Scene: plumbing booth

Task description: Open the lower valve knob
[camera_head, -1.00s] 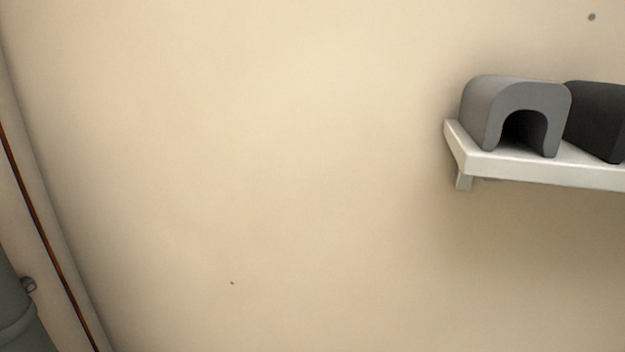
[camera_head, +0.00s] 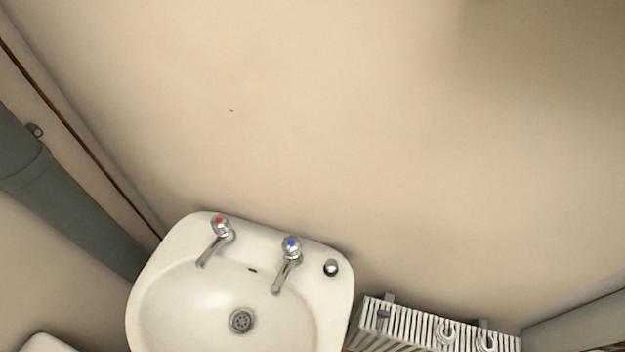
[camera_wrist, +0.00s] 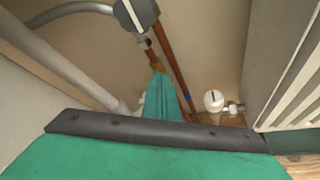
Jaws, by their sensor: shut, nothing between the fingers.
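In the wrist view, a white round knob (camera_wrist: 213,100) with a dark slot mark sits low on a metal fitting beside the radiator. I cannot tell for certain whether it is the lower valve knob. My gripper (camera_wrist: 159,80) has teal fingers, shut and empty, pointing down toward the pipes. Its tips appear left of the white knob and apart from it in the picture. My gripper does not show in the head view, nor does this knob.
Copper pipes (camera_wrist: 176,68) run beside my fingertips, below a grey fitting (camera_wrist: 136,13). A white pipe (camera_wrist: 65,66) slopes at left. The ribbed radiator (camera_wrist: 296,90) closes the right side. The head view shows a sink (camera_head: 190,300) with two taps and a radiator (camera_head: 405,328).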

